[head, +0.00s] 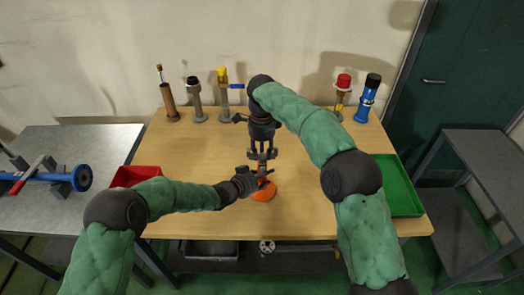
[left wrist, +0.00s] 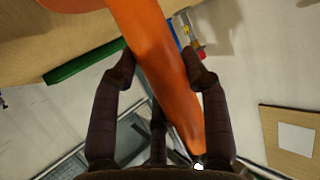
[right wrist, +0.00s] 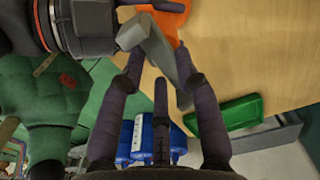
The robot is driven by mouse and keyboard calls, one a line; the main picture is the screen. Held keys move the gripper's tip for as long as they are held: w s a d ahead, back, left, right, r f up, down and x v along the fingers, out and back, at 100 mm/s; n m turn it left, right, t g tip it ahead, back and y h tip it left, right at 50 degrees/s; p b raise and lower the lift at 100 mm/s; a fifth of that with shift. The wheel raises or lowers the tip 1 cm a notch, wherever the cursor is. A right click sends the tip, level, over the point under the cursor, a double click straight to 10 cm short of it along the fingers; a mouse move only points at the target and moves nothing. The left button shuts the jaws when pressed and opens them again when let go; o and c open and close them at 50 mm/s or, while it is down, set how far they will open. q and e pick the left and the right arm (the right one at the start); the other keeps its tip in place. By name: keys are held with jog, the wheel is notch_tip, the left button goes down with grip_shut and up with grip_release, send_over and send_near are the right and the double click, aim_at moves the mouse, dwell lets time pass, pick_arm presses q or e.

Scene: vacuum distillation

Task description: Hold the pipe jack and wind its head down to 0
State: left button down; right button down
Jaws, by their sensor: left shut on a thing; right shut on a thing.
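The pipe jack stands on the wooden table, its orange base (head: 263,193) below both grippers. My left gripper (head: 259,182) comes in low from the left and is shut on the jack's orange body, which runs between its fingers in the left wrist view (left wrist: 158,50). My right gripper (head: 262,157) points down from above and is shut on the jack's grey head. The grey head lies between its fingers in the right wrist view (right wrist: 160,48), with orange (right wrist: 165,12) beyond it. The fingers hide much of the jack, and no scale reading is legible.
A red bin (head: 132,174) lies at the table's left edge and a green tray (head: 404,190) at the right. Several upright tools, including a yellow-topped one (head: 223,92) and a blue one (head: 368,98), line the back. A blue pipe (head: 60,177) lies on the left grey table.

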aim_at(262, 156)
pick_arm(q)
jog(key=shift+s+f, duration=0.3)
jog(key=shift+f, duration=0.2)
pick_arm(e)
jog(key=shift+w+r, duration=0.2)
jog(key=shift+r, duration=0.35)
jog(key=c, duration=0.9)
grip_release()
pick_arm(q)
jog(key=shift+r, duration=0.1)
pick_arm(e)
jog(key=shift+s+f, duration=0.15)
jog(key=shift+f, duration=0.15)
pick_arm(q)
jog(key=shift+w+r, duration=0.1)
jog(key=shift+r, duration=0.1)
pick_arm(e)
notch_tip(262, 156, up, 12)
jog(key=shift+r, duration=0.1)
pick_arm(q)
jog(key=c, duration=0.6)
grip_release()
jog(key=shift+w+r, duration=0.1)
jog(key=shift+o, duration=0.2)
jog(key=shift+r, duration=0.1)
